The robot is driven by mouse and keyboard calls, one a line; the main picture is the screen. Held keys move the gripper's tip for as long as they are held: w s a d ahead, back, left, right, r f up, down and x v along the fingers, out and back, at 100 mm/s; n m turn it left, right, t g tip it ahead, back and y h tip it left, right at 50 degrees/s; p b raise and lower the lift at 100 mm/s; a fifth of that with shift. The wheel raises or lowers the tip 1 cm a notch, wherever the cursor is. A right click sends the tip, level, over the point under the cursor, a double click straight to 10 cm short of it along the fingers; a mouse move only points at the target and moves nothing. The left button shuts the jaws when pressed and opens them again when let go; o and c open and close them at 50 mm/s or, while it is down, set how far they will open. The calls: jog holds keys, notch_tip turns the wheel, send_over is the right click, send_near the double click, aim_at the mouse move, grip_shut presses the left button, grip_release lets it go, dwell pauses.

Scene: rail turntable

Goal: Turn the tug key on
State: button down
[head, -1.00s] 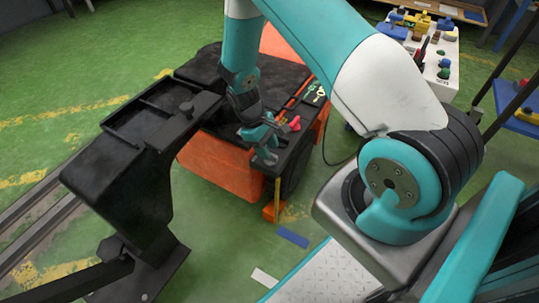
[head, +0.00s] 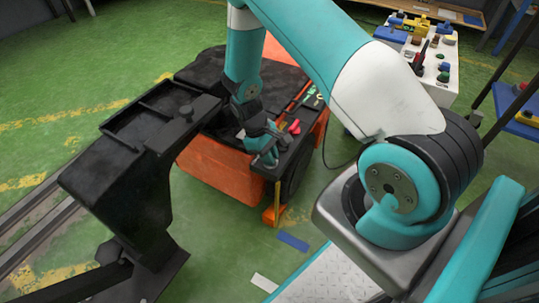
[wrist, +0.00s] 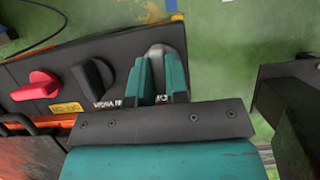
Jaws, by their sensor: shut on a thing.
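The tug (head: 212,157) is an orange vehicle with a black top, left of centre in the head view. In the wrist view its dark panel (wrist: 122,55) carries a grey rounded key or knob (wrist: 157,52) at the right end. My gripper (wrist: 160,78) has its two teal fingers on either side of this grey piece, closed on it. The fingers hide its lower part. Its marking is partly covered, so I cannot tell its set position. In the head view my gripper (head: 270,158) is at the tug's near right corner.
A black knob (wrist: 92,76) sits close left of my fingers, and a red knob (wrist: 37,86) further left. A black stand (head: 135,185) is left of the tug. A white table with coloured controls (head: 440,62) is at the back right. Green floor lies open around.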

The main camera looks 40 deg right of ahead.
jog(key=shift+r, duration=0.1)
jog(key=m+y+p, duration=0.1)
jog(key=m+p, duration=0.1)
jog(key=m, duration=0.1)
jog(key=shift+d+r+m+p, duration=0.1)
jog(key=shift+d+m+p, duration=0.05)
jog(key=shift+m+p, duration=0.2)
jog(key=m+y+p, duration=0.2)
jog(key=m, duration=0.2)
jog(key=shift+m, duration=0.35)
jog(key=m+y+p, duration=0.1)
jog(key=m, duration=0.1)
jog(key=m+t+p, duration=0.1)
jog(key=m, duration=0.2)
jog(key=shift+d+y, duration=0.15)
jog(key=shift+y, duration=0.25)
jog(key=shift+m+t+y+p, duration=0.4)
jog(key=shift+m+t+p, duration=0.45)
jog(key=shift+m, duration=1.25)
jog(key=c, duration=1.1)
grip_release()
jog(key=shift+s+f, duration=0.1)
jog(key=shift+f, duration=0.1)
jog(key=shift+r, duration=0.1)
